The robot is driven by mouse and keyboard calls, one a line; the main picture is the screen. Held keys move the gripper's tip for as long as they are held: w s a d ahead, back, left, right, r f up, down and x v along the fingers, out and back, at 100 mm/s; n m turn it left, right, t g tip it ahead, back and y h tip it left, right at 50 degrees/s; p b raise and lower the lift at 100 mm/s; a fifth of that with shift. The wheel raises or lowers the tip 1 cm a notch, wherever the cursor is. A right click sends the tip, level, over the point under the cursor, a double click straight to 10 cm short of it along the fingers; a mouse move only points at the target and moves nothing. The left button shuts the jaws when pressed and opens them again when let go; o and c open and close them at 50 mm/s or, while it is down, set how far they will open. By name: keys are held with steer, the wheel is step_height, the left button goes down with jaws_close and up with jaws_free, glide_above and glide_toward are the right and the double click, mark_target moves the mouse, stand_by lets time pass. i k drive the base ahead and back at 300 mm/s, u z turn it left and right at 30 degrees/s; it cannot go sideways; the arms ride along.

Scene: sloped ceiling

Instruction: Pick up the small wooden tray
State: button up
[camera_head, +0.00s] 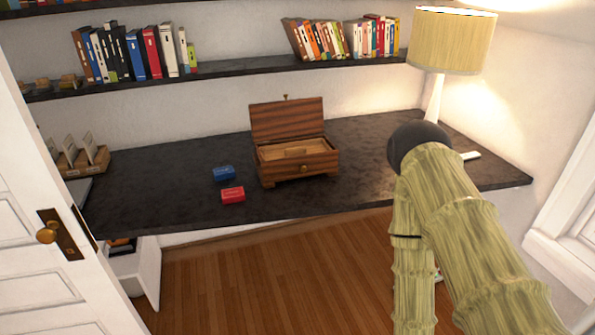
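A wooden box (300,166) with striped dark and reddish grain stands on the dark desk, its lid (287,120) raised at the back. Inside its opening lies a lighter wooden tray-like insert (295,153) with a raised middle strip; its lower part is hidden by the box walls. My arm shows at the right in a bamboo-like finish, with a dark round joint over the desk's right part. My gripper cannot be made out. The arm is apart from the box in the picture, to its right.
A blue packet (222,173) and a red packet (232,195) lie left of the box. A lamp (450,42) stands behind my arm. Shelves with books (140,52) hang above the desk (150,190). A white door (45,200) is at left. The wooden floor (260,285) in front is clear.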

mark_target(273, 151)
steer(key=u, duration=1.1)
steer(key=i, duration=1.35)
steer(key=z, duration=0.65)
